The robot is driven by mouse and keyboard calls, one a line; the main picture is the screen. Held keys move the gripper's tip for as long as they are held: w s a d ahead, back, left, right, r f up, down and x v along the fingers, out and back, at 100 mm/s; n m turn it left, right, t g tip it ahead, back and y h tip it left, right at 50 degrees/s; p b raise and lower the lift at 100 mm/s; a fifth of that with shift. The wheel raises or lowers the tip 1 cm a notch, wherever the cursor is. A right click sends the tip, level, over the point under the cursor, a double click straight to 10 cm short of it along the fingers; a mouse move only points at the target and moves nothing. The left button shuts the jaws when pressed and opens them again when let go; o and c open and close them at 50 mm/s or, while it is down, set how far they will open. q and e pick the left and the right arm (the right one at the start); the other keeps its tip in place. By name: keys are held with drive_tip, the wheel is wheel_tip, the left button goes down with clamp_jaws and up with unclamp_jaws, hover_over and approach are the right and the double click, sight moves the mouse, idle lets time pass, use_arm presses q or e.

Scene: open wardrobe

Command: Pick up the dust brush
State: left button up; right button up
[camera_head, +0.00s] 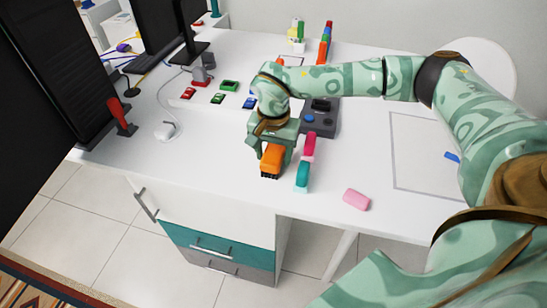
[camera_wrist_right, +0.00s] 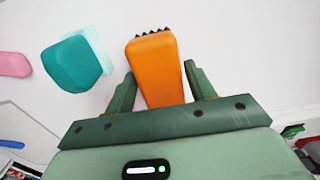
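The dust brush (camera_head: 272,158) is orange with dark bristles. It is near the front edge of the white desk (camera_head: 215,145), with its bristle end towards that edge. My right gripper (camera_head: 271,153) is over it, with its fingers on either side. In the right wrist view, the brush (camera_wrist_right: 155,65) lies between the two fingers of the right gripper (camera_wrist_right: 160,78). The fingers are apart, with a narrow gap visible at the right finger; contact at the left finger is unclear. The near end of the brush is hidden by the gripper body. My left gripper is not in view.
A teal block (camera_head: 302,177) and a pink one (camera_head: 309,146) stand close right of the brush. A pink eraser-like block (camera_head: 356,199) lies farther right. A dark grey device (camera_head: 320,118) is behind. Desk space left of the brush is clear up to a white mouse (camera_head: 165,131).

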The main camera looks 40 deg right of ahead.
sight(274, 151)
drive_tip(key=c, duration=0.6)
drive_tip(key=shift+r, duration=0.1)
drive_tip(key=shift+r, duration=0.25)
wheel_tip(274, 151, up, 2)
drive_tip(key=shift+r+p, duration=0.15)
drive_tip(key=shift+p, duration=0.4)
drive_tip(key=a+r, duration=0.1)
drive_tip(key=a+r+p, duration=0.1)
drive_tip(key=r, duration=0.1)
drive_tip(key=a+r, duration=0.2)
drive_tip(key=shift+s+r, duration=0.2)
drive_tip(key=shift+r, duration=0.05)
drive_tip(key=a+r, duration=0.1)
drive_tip(key=a, duration=0.2)
drive_tip(key=s+a+r, duration=0.1)
drive_tip(key=a+r, duration=0.1)
drive_tip(key=a, duration=0.1)
drive_tip(key=a+r+p, duration=0.1)
drive_tip(key=a, duration=0.3)
drive_tip(key=shift+s+r, duration=0.2)
drive_tip(key=shift+r, duration=0.1)
